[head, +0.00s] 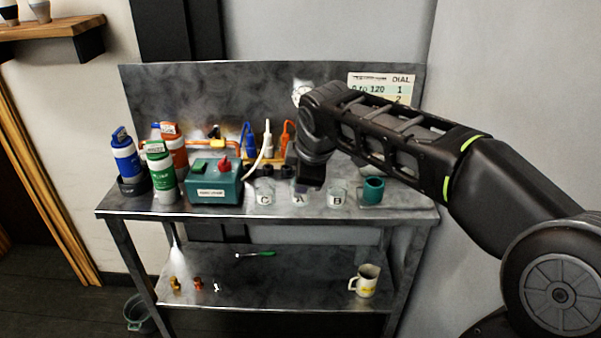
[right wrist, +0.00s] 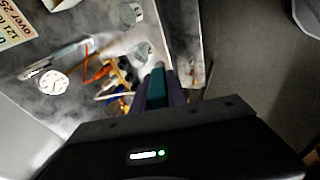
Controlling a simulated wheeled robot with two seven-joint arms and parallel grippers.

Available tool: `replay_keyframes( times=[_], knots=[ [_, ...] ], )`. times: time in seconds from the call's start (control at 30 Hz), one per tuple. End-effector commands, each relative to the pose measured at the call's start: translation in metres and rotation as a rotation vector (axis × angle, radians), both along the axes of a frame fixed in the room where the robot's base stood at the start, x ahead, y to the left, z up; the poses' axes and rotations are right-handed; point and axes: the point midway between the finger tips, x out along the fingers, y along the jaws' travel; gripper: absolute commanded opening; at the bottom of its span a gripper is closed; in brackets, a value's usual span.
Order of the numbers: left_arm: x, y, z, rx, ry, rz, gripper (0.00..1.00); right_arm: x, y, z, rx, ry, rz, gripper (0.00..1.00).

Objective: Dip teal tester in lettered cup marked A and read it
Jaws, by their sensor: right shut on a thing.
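The clear cup marked A (head: 299,199) stands on the bench top between cup C (head: 264,198) and cup B (head: 336,201). My right gripper (head: 309,188) is over the bench, overlapping the upper part of cup A in the head view. In the right wrist view, my right gripper (right wrist: 158,92) is shut on the teal tester (right wrist: 157,88), which points away from the palm. Clear cups show beyond it, one of them (right wrist: 141,50) near its tip; their letters are not readable there. Whether the tester is inside cup A cannot be told. My left gripper is out of view.
A teal machine (head: 214,186) with a red knob and several bottles, including a green one (head: 162,177), stand left. A teal cup (head: 373,190) stands right of cup B. A tool rack (head: 262,161) is behind. A mug (head: 365,281) sits on the lower shelf.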

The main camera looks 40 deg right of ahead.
Motion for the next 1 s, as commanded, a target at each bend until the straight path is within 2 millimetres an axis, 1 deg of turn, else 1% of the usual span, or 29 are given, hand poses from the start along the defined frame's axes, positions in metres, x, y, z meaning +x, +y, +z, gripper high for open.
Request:
replay_keyframes(
  times=[0.17, 0.27, 0.37, 0.47, 0.57, 0.6, 0.67, 0.7, 0.77, 0.8, 0.9, 1.0],
  knots=[
    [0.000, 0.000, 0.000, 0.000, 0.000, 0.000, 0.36, 0.000, -0.001, -0.014, -0.003, 0.002, -0.159, 0.00],
    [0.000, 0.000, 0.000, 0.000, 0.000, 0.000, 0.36, 0.002, -0.002, -0.026, -0.004, 0.004, -0.284, 0.00],
    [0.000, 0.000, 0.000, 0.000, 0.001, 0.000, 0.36, 0.005, 0.000, -0.043, -0.005, 0.006, -0.447, 0.00],
    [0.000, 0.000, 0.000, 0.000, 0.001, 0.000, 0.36, 0.012, 0.005, -0.065, -0.009, 0.009, -0.641, 0.00],
    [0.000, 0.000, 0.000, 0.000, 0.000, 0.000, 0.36, 0.022, 0.019, -0.094, -0.014, 0.009, -0.840, 0.00],
    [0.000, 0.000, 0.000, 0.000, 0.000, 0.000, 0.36, 0.027, 0.029, -0.108, -0.016, 0.007, -0.914, 0.00],
    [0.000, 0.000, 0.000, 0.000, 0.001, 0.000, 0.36, 0.033, 0.049, -0.129, -0.016, 0.006, -1.002, 0.00],
    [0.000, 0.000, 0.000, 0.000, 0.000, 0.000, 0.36, 0.037, 0.063, -0.143, -0.017, 0.004, -1.041, 0.00],
    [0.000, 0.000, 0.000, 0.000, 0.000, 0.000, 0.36, 0.042, 0.087, -0.160, -0.013, 0.000, -1.067, 0.00],
    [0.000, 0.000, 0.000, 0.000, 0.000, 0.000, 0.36, 0.044, 0.103, -0.170, -0.011, 0.000, -1.067, 0.00],
    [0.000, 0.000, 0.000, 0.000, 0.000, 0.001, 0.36, 0.046, 0.138, -0.188, -0.008, -0.001, -1.030, 0.00],
    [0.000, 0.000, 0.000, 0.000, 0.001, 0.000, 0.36, 0.046, 0.163, -0.198, -0.005, -0.001, -0.979, 0.00]
  ],
)
